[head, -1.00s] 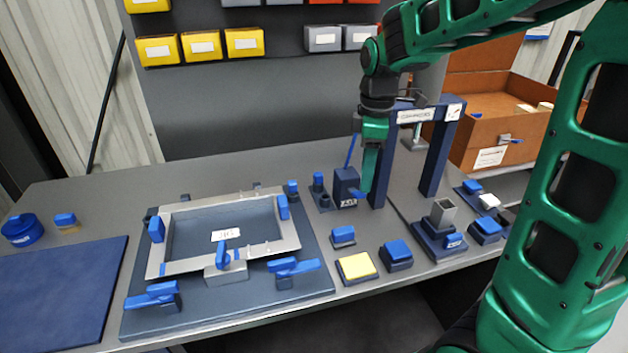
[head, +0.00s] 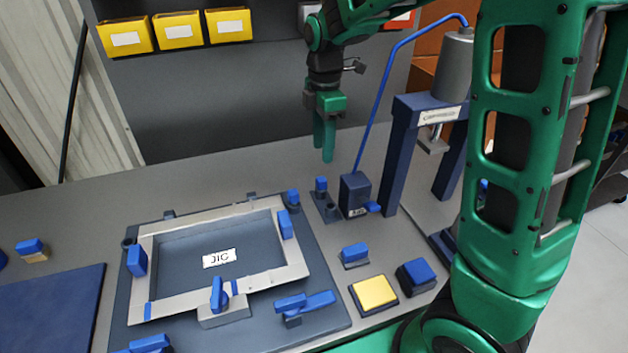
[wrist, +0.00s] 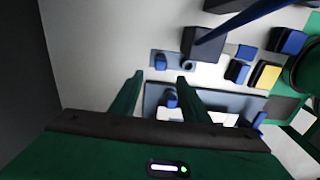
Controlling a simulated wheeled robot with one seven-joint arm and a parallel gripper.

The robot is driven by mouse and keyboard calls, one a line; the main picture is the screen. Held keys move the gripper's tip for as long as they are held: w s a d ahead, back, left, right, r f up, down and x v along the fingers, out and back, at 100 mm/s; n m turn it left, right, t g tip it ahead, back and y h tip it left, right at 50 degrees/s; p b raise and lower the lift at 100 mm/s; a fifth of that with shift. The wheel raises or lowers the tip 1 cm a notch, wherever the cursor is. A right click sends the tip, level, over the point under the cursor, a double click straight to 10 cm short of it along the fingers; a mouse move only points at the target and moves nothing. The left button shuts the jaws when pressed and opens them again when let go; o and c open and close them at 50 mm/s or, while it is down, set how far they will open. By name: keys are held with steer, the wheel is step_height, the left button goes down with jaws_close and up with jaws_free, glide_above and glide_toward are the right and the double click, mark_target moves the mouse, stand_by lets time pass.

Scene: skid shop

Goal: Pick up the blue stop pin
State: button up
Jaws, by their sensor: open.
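A small blue-topped pin (head: 321,185), which looks like the stop pin, stands upright in a dark holder plate (head: 331,211) beside the jig. In the wrist view this pin (wrist: 160,62) sits just beyond the fingertips, roughly between their lines, with an empty round socket at its right. A similar blue-topped piece (head: 293,197) stands at the jig's far right corner; it also shows in the wrist view (wrist: 171,98) between the fingers. My gripper (head: 323,158) points down above and behind the holder, open and empty, apart from both pins.
A dark block (head: 355,194) with a blue lever and tall blue rod stands right of the holder. The jig frame (head: 180,222) with blue clamps lies left. A press frame (head: 398,150) is further right. Blue and yellow buttons (head: 374,293) are in front. Bench behind the jig is clear.

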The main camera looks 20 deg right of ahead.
glide_above(320, 179)
step_height(320, 179, down, 5)
steer(key=shift+w+d+f, duration=0.1)
steer(key=shift+f, duration=2.65)
jaws_close()
